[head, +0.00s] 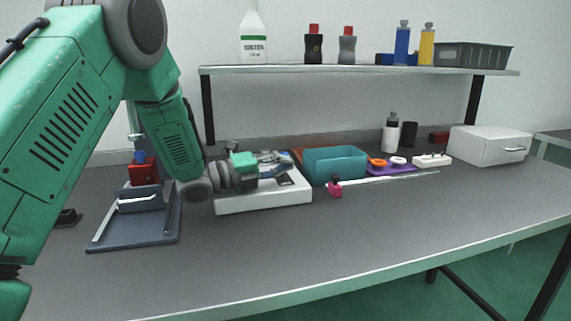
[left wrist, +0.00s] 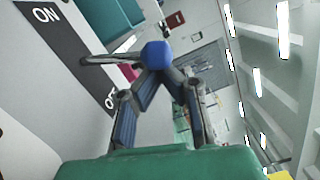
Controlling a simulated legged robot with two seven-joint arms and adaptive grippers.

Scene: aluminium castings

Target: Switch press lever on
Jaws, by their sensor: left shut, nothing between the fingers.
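My left gripper (head: 276,170) reaches in from the left over a low white box (head: 262,202), fingers shut and empty. In the left wrist view, the shut fingers (left wrist: 160,75) converge on a blue rounded knob (left wrist: 155,55), right at or just beyond their tips. A grey bar (left wrist: 100,60) runs left from the knob and appears to be the lever. Whether fingertips and knob touch I cannot tell. Beside it, a dark strip (left wrist: 75,45) on the pale surface is marked ON at its upper end and OFF, partly covered, lower down. My right gripper is out of view.
A blue-grey stand (head: 135,228) with a red block (head: 143,172) is left of the box. A teal bin (head: 335,165), a pink item (head: 335,188) and a white drawer unit (head: 489,145) lie to the right. A shelf (head: 360,70) holds bottles. The front table is clear.

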